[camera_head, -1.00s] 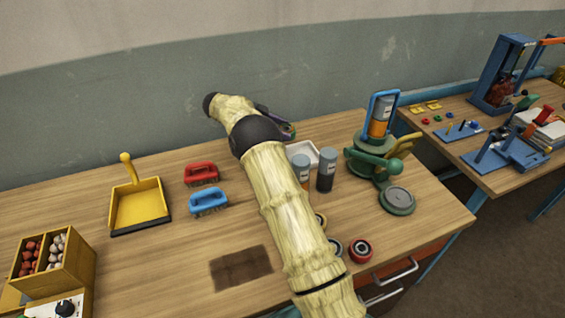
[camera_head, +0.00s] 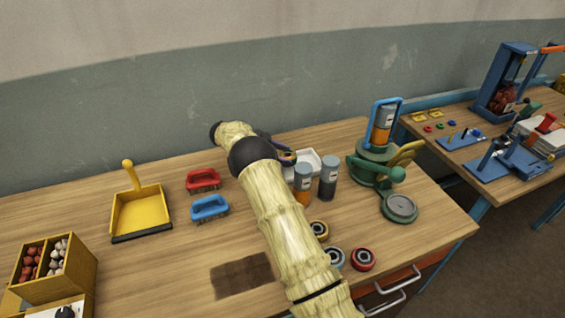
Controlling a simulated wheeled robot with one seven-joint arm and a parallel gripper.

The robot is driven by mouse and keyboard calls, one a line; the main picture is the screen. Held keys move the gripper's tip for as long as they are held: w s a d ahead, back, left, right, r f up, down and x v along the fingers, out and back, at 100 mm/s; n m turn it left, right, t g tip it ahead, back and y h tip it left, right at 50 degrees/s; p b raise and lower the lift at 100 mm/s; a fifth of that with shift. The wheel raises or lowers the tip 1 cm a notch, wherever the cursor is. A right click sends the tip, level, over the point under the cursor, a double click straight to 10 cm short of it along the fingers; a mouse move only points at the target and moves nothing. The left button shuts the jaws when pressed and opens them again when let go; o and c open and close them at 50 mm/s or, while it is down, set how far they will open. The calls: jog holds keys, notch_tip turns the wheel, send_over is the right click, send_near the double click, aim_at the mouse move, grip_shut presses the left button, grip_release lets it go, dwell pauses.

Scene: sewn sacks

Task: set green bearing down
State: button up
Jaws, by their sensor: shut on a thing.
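My gripper (camera_head: 283,152) is beyond the bend of my pale arm, low over the left side of a white tray (camera_head: 314,158). It is shut on the green bearing (camera_head: 288,158), of which only a small part shows. My arm hides most of the gripper and some of the tray, so I cannot tell whether the bearing touches the tray. Other bearings lie on the table to the right of my arm: a yellow one (camera_head: 319,230), a light blue one (camera_head: 335,257) and a red one (camera_head: 362,260).
Two canisters, orange-and-grey (camera_head: 303,185) and dark grey (camera_head: 328,178), stand just in front of the tray. A green device (camera_head: 376,165) stands to its right. Bare tabletop lies behind the brushes.

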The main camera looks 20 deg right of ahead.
jog(key=shift+d, duration=0.1)
jog(key=shift+f, duration=1.85)
jog(key=shift+f, duration=0.3)
jog(key=shift+s+f, duration=0.1)
